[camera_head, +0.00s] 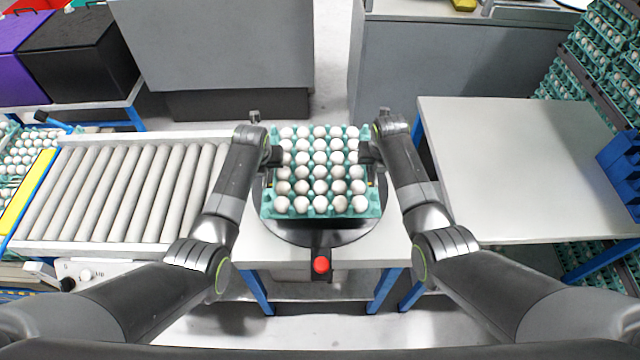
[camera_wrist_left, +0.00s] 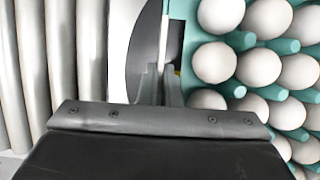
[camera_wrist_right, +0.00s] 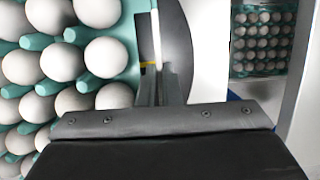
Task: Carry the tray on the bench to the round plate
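A teal tray (camera_head: 268,209) full of white eggs is in the middle of the head view, over the dark round plate (camera_head: 320,234). I cannot tell whether it rests on the plate or hangs just above. My left gripper (camera_head: 274,157) is at its left side and my right gripper (camera_head: 368,155) at its right side. In the left wrist view the close-set fingers (camera_wrist_left: 162,92) straddle a thin pale edge beside the tray (camera_wrist_left: 176,35). The right wrist view shows the same at the other side, with fingers (camera_wrist_right: 157,88) beside the tray wall (camera_wrist_right: 134,45).
The bench (camera_head: 530,170) on the right has a bare top. A roller conveyor (camera_head: 125,190) is on the left, its rollers empty. A red button (camera_head: 321,264) stands in front of the plate. Stacked egg trays (camera_head: 605,45) stand at the far right.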

